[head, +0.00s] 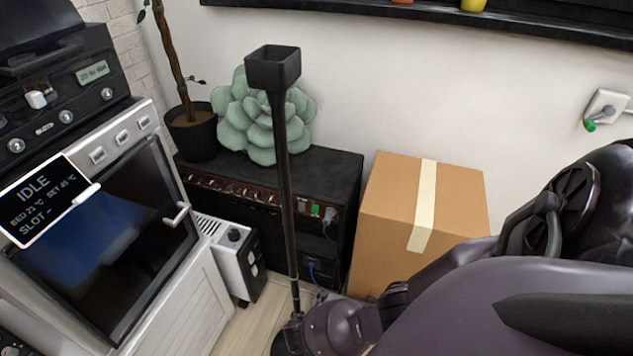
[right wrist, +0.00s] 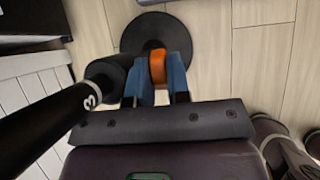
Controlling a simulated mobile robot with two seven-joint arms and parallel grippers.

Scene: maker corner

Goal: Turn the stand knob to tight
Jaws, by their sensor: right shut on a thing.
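The stand (head: 283,170) is a thin black pole with a square cup on top, upright in the middle of the head view. In the right wrist view its thick black pole (right wrist: 45,120) crosses the left side, and its round black base (right wrist: 150,32) lies on the floor. The orange stand knob (right wrist: 157,68) is between the blue fingers of my right gripper (right wrist: 158,85), which is shut on it. A white mark like a 3 shows on the pole. The knob is hidden in the head view by my right arm. My left gripper is not in view.
A cardboard box (head: 390,215) stands right of the pole. A black amplifier (head: 335,180) with a green succulent-shaped cushion (head: 262,125) is behind it. A white heater-like unit (head: 235,262) and a machine reading IDLE (head: 110,250) are at left.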

